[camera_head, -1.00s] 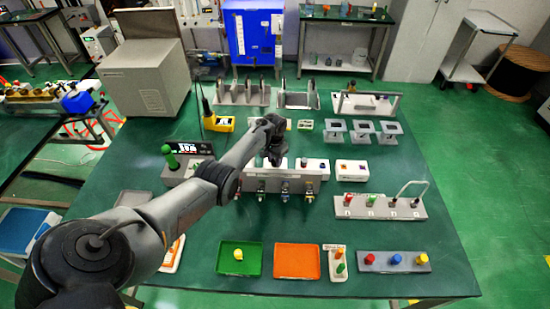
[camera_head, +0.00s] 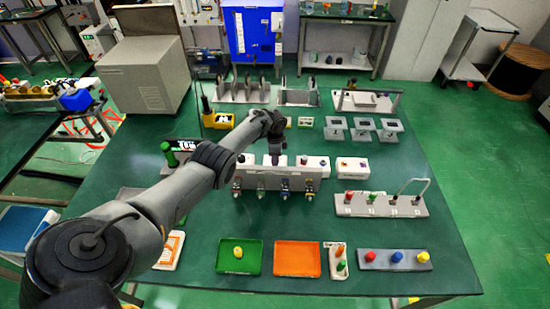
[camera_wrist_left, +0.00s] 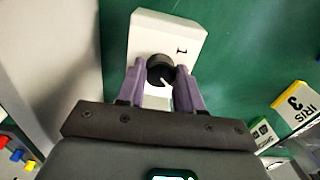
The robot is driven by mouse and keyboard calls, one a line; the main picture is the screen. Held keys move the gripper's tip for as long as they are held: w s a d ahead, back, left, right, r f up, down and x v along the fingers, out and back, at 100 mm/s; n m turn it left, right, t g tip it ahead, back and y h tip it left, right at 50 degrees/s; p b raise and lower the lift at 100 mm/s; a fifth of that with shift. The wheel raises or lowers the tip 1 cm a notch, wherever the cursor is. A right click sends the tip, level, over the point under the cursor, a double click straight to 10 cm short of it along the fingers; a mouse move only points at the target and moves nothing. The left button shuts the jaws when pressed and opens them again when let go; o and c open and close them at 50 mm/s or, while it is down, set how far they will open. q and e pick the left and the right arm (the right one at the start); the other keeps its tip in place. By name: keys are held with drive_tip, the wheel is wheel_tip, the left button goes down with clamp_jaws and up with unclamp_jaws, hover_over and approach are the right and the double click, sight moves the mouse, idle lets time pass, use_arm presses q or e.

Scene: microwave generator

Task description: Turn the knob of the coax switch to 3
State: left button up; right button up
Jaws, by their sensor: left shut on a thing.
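The coax switch appears to be the white box (camera_wrist_left: 180,30) in the left wrist view, with a printed "1" on its face. Its round black knob (camera_wrist_left: 160,66) has a white pointer mark slanting toward the bottom right of the picture. My left gripper (camera_wrist_left: 162,78) has its two purple fingers on either side of the knob and is shut on it. In the head view my left gripper (camera_head: 275,157) is low over the middle of the table, and the knob is hidden there. My right gripper is not in view.
A grey block with connectors (camera_head: 262,181) stands close by the gripper. A green tray (camera_head: 221,266) and an orange tray (camera_head: 297,274) lie at the front.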

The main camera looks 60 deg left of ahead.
use_arm(q)
drive_tip(key=shift+m, duration=0.9)
drive_tip(key=o, duration=1)
drive_tip(key=shift+o, duration=0.2)
drive_tip(key=shift+r, duration=0.1)
drive_tip(key=shift+r, duration=0.25)
wheel_tip(320, 180, up, 10)
drive_tip(key=p, duration=0.4)
drive_tip(key=shift+p, duration=0.4)
